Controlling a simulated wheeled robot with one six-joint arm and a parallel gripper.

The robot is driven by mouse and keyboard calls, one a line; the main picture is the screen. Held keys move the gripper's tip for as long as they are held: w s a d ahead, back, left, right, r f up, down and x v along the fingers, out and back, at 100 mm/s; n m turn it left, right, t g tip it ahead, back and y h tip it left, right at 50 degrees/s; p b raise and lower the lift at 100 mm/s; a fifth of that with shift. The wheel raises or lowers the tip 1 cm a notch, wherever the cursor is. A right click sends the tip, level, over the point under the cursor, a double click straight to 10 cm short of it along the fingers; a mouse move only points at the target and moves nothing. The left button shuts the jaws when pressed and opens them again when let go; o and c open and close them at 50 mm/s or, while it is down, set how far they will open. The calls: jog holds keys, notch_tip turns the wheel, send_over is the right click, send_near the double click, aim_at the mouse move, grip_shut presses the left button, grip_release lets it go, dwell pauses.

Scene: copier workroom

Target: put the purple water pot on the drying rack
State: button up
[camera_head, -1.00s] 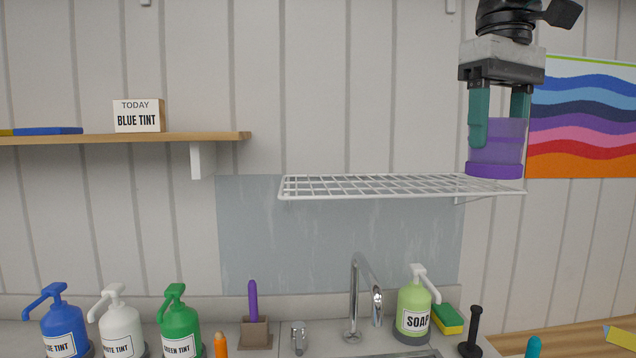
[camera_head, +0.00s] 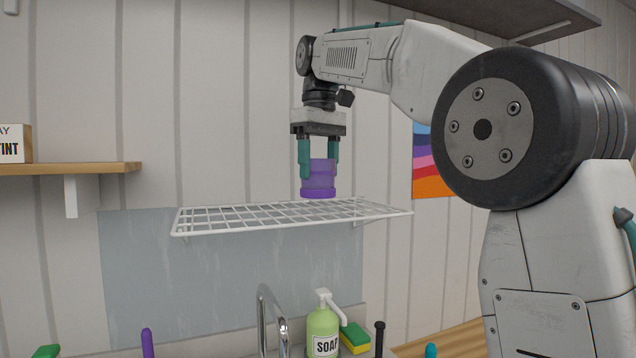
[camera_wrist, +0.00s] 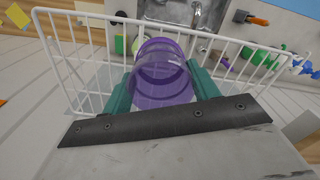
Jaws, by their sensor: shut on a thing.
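The purple water pot (camera_head: 319,180) is a see-through purple cup with a darker purple band at its lower end. My gripper (camera_head: 319,168) points down and is shut on the pot, with a teal finger on each side. The white wire drying rack (camera_head: 240,219) is fixed to the wall, and the pot is over its right part, with its lower end close to the wires. I cannot tell for sure whether they touch. In the wrist view the pot (camera_wrist: 162,75) sits between the fingers, with the rack's white wires (camera_wrist: 235,45) around it.
Below the rack are a tap (camera_head: 272,310), a green soap bottle (camera_head: 323,328) and a yellow-green sponge (camera_head: 355,338). A wooden shelf (camera_head: 100,168) is at the left. A dark shelf (camera_head: 520,20) is above my arm. The rack's left part is empty.

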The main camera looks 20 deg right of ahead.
aim_at(319, 182)
jog(key=shift+w+d+f, duration=0.15)
jog(key=shift+w+f, duration=0.05)
jog(key=shift+w, duration=0.4)
jog(key=shift+f, duration=1.6)
jog(key=shift+f, duration=0.2)
jog(key=o, duration=1)
